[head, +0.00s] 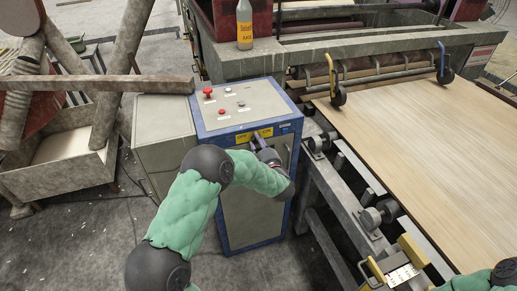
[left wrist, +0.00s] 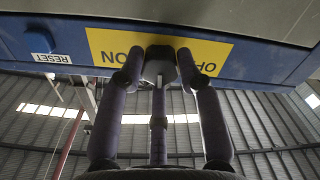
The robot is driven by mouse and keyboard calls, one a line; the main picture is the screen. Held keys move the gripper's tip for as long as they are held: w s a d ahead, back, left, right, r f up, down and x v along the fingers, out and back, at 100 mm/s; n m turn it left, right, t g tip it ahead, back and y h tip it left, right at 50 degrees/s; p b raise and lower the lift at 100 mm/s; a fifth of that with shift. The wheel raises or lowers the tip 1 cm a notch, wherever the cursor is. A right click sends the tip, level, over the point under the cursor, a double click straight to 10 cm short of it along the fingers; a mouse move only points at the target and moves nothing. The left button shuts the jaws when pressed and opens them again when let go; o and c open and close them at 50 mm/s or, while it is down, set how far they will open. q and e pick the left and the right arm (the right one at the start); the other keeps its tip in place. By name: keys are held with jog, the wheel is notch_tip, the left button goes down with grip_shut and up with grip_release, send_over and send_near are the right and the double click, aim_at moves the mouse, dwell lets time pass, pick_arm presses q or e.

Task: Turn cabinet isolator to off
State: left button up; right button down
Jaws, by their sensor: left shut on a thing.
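The control cabinet (head: 240,200) is grey with a blue frame and stands left of the veneer machine. Yellow labels (head: 243,137) sit on its upper front edge. In the left wrist view the yellow label (left wrist: 110,42) appears upside down, with ON on the left and a partly covered OFF on the right. The dark isolator knob (left wrist: 160,52) sits between these words. My left gripper (head: 259,143) is at the cabinet front, its fingers (left wrist: 160,75) shut on the knob from both sides. The knob's pointing direction is unclear. My right gripper is out of view; only part of my right arm shows.
A red button (head: 208,91) and small controls are on the cabinet top. A blue RESET button (left wrist: 39,41) is beside the label. The veneer sheet (head: 430,130) and roller frame stand close on the right. A wooden beam (head: 100,84) lies at the left.

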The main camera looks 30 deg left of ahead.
pick_arm(q)
jog(key=shift+a+r+n+b, duration=0.1)
jog(key=shift+n+b, duration=2)
jog(key=shift+b, duration=0.05)
jog(key=shift+a+r+n+b, duration=0.1)
jog(key=shift+n+b, duration=2)
jog(key=o, duration=1.2)
jog(key=shift+s, duration=0.15)
jog(key=shift+c, duration=0.2)
jog(key=shift+f, duration=0.1)
jog(key=shift+d, duration=0.15)
